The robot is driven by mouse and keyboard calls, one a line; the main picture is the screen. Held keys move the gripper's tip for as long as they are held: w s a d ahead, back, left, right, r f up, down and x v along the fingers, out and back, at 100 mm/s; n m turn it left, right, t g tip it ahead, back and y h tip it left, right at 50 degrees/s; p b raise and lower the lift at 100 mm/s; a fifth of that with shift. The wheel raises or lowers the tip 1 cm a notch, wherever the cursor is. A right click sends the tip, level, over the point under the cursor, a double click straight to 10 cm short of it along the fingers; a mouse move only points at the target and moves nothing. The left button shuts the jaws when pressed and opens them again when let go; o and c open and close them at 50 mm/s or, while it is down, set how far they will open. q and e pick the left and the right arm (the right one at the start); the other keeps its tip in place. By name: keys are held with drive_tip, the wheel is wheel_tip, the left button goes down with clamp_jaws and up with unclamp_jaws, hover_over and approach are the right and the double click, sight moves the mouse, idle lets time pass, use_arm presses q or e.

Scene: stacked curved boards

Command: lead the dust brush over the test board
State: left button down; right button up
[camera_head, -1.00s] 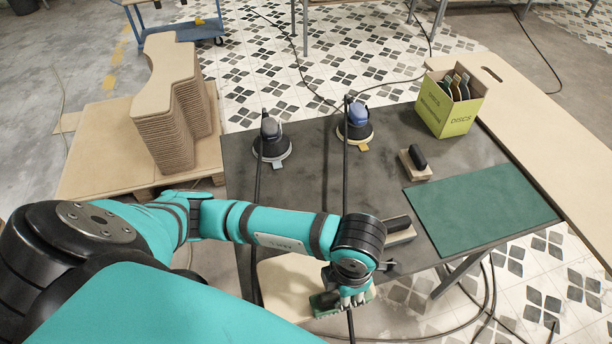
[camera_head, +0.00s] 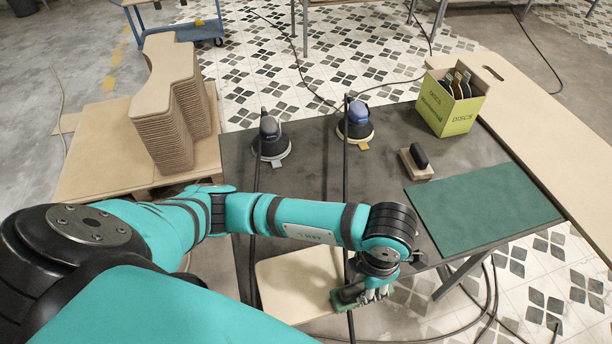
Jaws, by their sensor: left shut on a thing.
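The test board (camera_head: 288,284) is a pale beige board with rounded corners. It lies at the near edge of the dark table, partly hidden by my left arm. My left gripper (camera_head: 372,293) points down at the board's right end and is shut on the dust brush. The dust brush (camera_head: 346,299) is a green block, partly covered by the fingers. It is at the board's right edge; I cannot tell whether its underside touches the board. My right gripper is not in view.
Two sanders (camera_head: 271,139) (camera_head: 356,123) stand on the dark table (camera_head: 300,182), with black hoses running past the board. A sanding block (camera_head: 415,161), a green mat (camera_head: 484,207) and a yellow-green disc box (camera_head: 450,105) are on the right. Stacked curved boards (camera_head: 170,110) stand left.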

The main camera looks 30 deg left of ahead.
use_arm(q)
drive_tip(key=shift+w+d+f, duration=0.1)
drive_tip(key=shift+w+d, duration=0.4)
drive_tip(key=shift+w+a, duration=0.1)
drive_tip(key=shift+w+a+b, duration=0.55)
drive_tip(key=shift+w+a, duration=0.3)
drive_tip(key=shift+a, duration=0.15)
drive_tip(key=shift+s, duration=0.1)
drive_tip(key=shift+s+a, duration=0.95)
drive_tip(key=shift+s, duration=0.25)
